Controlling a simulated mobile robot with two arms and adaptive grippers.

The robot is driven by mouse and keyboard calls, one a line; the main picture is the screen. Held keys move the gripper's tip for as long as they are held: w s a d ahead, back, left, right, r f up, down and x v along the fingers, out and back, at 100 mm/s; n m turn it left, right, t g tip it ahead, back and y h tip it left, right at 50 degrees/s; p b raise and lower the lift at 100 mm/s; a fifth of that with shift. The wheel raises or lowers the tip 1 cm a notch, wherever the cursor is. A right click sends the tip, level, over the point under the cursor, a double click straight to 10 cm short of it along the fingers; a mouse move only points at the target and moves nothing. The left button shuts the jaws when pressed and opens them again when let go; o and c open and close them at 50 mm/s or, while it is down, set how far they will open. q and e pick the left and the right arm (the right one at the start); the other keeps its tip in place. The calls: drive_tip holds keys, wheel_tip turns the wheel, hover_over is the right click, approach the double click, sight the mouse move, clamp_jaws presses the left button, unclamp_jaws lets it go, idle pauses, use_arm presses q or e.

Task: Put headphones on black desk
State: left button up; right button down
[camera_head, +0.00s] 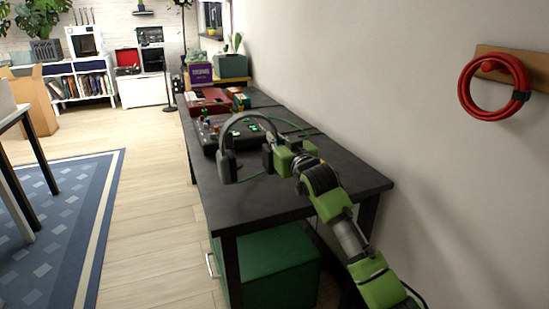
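The grey headphones (228,166) are upright over the near half of the black desk (262,205), band on top and one ear cup hanging at the left. My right gripper (269,157), green and dark, reaches in from the lower right and appears shut on the right side of the headphones, where the other ear cup is hidden. Whether the lower cup touches the desk top, I cannot tell. My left gripper is not in view.
A black control box (208,138) with green lights stands just behind the headphones. A red case (207,101) and a purple box (200,75) are farther back. The near desk top is clear. A green cabinet (275,268) is below; the wall is close on the right.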

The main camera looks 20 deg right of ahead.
drive_tip(key=shift+w+d+f, duration=0.2)
drive_tip(key=shift+w+f, duration=0.25)
drive_tip(key=shift+f, duration=0.1)
drive_tip(key=shift+w+d+f, duration=0.2)
drive_tip(key=shift+w+f, duration=0.25)
drive_tip(key=shift+f, duration=0.05)
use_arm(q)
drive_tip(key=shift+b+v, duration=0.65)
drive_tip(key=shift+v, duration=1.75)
use_arm(e)
drive_tip(key=shift+w+f, duration=0.1)
drive_tip(key=shift+f, duration=1.5)
drive_tip(key=shift+f, duration=0.15)
drive_tip(key=c, duration=2.3)
unclamp_jaws()
drive_tip(key=shift+s, duration=0.55)
use_arm(q)
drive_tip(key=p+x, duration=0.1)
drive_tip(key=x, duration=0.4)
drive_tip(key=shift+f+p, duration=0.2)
drive_tip(key=shift+p, duration=0.2)
use_arm(e)
drive_tip(key=s, duration=1.1)
drive_tip(key=shift+d, duration=0.25)
